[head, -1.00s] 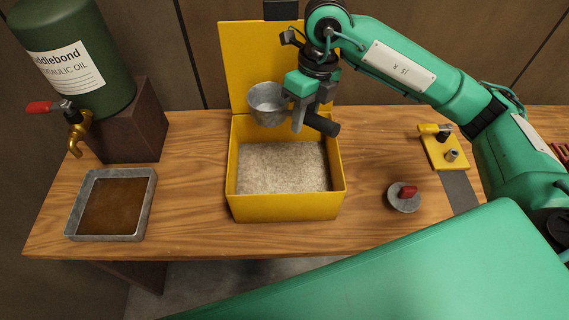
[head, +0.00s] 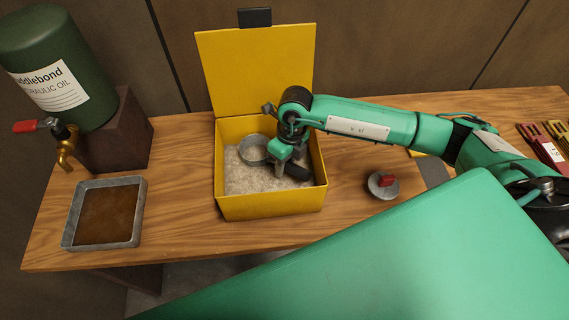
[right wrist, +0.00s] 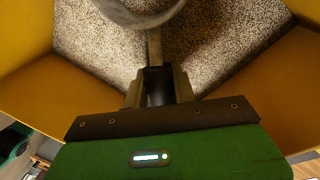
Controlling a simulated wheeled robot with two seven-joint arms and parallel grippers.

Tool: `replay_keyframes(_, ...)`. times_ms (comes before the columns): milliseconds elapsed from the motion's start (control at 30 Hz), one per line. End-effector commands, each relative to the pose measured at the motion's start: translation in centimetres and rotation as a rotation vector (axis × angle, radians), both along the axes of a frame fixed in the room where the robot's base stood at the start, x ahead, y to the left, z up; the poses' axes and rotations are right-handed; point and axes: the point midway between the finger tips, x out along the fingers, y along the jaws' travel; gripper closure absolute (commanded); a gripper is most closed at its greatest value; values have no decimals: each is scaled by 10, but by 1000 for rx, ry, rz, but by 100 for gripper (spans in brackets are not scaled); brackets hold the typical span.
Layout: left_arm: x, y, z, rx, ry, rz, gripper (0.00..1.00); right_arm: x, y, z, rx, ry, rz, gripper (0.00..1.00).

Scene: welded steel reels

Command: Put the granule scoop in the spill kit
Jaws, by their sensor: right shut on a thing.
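The spill kit is a yellow open box (head: 270,207) on the wooden bench, with its lid up at the back and pale granules (head: 245,182) inside. The granule scoop (head: 253,149) has a grey metal cup and a dark handle. My right gripper (head: 284,166) is shut on the scoop's handle and is down inside the box. In the right wrist view the scoop's cup (right wrist: 140,12) shows at the top, with granules behind it and the gripper (right wrist: 157,92) around the handle. I cannot tell whether the scoop touches the granules. My left gripper is not in view.
A green oil drum (head: 50,70) with a brass tap stands on a brown block at left. A metal tray (head: 105,242) of brown liquid lies below it. Bench between tray and box is clear.

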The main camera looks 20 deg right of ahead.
Motion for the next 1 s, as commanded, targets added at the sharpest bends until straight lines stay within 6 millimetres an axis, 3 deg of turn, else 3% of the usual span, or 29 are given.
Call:
replay_keyframes(100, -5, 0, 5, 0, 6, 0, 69, -1, 0, -11, 1, 0, 0, 100)
replay_keyframes(433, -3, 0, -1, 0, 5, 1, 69, 0, 0, -17, 1, -1, 1, 100)
replay_keyframes(467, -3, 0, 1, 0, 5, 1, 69, 0, 0, -15, 0, 0, 0, 68)
replay_keyframes(533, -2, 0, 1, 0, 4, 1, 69, 0, 0, -15, 0, 0, 0, 54)
replay_keyframes(900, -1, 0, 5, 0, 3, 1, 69, 0, 0, -11, 0, 0, 0, 52)
replay_keyframes(1000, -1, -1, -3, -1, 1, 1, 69, 2, -2, -3, 0, -4, -1, 52)
